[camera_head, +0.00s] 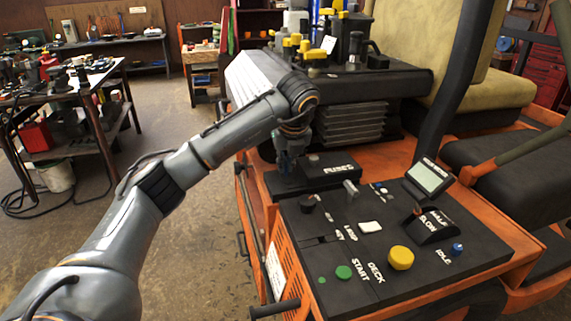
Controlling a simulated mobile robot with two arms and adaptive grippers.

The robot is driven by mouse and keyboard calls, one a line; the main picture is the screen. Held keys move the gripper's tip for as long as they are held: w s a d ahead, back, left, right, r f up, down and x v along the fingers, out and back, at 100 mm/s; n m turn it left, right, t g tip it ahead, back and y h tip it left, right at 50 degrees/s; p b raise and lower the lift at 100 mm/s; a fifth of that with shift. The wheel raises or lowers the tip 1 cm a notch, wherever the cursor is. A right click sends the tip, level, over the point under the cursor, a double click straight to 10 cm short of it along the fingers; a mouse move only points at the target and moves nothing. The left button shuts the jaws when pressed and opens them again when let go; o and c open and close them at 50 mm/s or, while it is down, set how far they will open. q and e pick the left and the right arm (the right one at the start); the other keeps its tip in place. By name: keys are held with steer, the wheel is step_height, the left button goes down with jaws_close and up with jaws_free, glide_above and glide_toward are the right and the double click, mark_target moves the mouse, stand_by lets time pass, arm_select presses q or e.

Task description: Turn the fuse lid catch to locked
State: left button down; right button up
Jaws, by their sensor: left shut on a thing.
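The black fuse box lid (330,160), with white lettering that reads FUSES, sits behind the control panel on the orange mower. It looks closed. My left arm comes in from the left, and its gripper (289,168) points down at the left end of the fuse box. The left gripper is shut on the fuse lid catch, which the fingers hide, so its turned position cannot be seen. My right gripper is not in view.
The black control panel (335,265) holds a yellow knob (400,258), a green button (343,272), levers and a small tilted screen (429,177). A yellow seat (440,60) stands behind. A cluttered workbench (75,85) is at left. Floor between is clear.

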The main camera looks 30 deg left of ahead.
arm_select(q)
steer(key=shift+r, duration=0.1)
stand_by(0.4)
steer(key=c, duration=1.5)
jaws_free()
steer(key=v, duration=1.2)
steer(key=shift+w, duration=0.1)
